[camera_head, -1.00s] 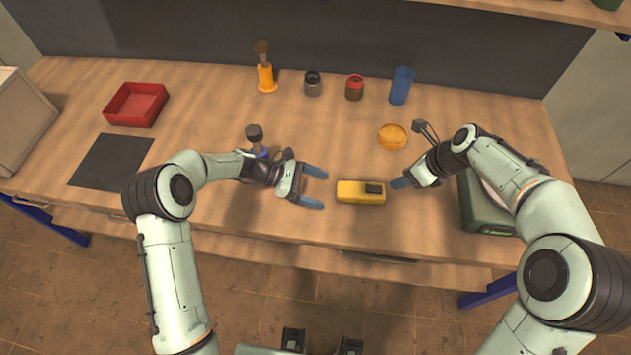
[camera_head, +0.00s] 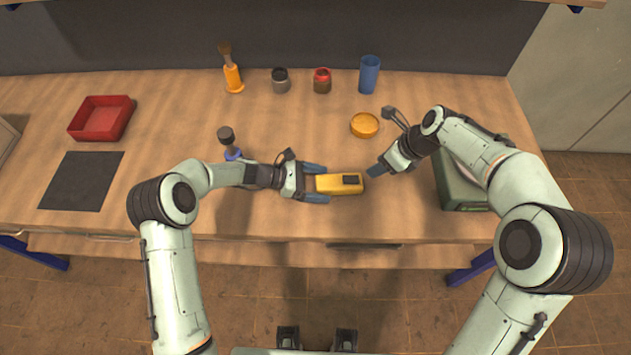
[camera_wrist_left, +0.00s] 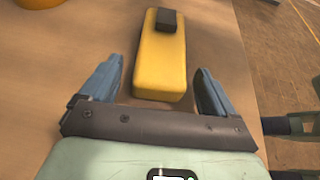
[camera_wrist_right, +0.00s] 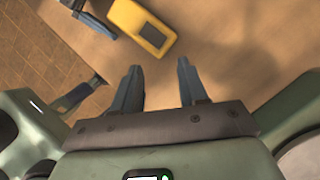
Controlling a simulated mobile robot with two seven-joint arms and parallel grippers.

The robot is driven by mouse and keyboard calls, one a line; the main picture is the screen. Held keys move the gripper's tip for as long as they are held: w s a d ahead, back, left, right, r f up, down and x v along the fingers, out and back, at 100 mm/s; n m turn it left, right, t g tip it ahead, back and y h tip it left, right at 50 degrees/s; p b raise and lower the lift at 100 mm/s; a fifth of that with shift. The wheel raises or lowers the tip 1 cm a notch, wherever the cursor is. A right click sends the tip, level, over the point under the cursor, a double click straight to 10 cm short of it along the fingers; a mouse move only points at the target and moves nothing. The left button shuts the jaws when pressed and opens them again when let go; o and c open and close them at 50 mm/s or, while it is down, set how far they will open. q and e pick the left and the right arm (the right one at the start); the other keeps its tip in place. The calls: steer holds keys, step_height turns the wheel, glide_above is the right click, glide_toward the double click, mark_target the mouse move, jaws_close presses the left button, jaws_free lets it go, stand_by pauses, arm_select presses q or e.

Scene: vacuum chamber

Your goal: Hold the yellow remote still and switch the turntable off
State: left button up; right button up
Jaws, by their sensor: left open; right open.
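The yellow remote (camera_head: 329,184) lies on the table with a dark pad at its right end. My left gripper (camera_head: 316,183) is open, its fingers on either side of the remote's left end. In the left wrist view the remote (camera_wrist_left: 160,68) lies between and beyond the open fingers (camera_wrist_left: 160,85), with gaps visible. My right gripper (camera_head: 374,171) is open just right of the remote; in the right wrist view the remote (camera_wrist_right: 133,18) lies beyond the open fingers (camera_wrist_right: 158,85). The turntable, seemingly the green box (camera_head: 456,190) at the right, is partly hidden by my right arm.
An orange round dish (camera_head: 365,125) lies behind the remote. A dark-headed tool (camera_head: 228,140) stands behind my left wrist. A red tray (camera_head: 101,119) and dark mat (camera_head: 80,181) lie left. A brush holder (camera_head: 233,78), two jars (camera_head: 280,81) (camera_head: 322,81) and a blue cup (camera_head: 369,75) stand at the back.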

arm_select(q)
steer(key=c, duration=1.2)
arm_select(e)
steer(key=c, duration=0.5)
steer(key=shift+w+a+r+n, duration=0.2)
steer(key=shift+n, duration=0.1)
jaws_close()
steer(key=w+a+r+n+g+h, duration=0.1)
steer(key=a+r+n+g+h, duration=0.1)
steer(key=r+n, duration=0.4)
steer(key=shift+w+a+n+h, duration=0.25)
steer(key=shift+a+n+h, duration=0.35)
steer(key=shift+a+n, duration=0.6)
steer(key=shift+a, duration=0.2)
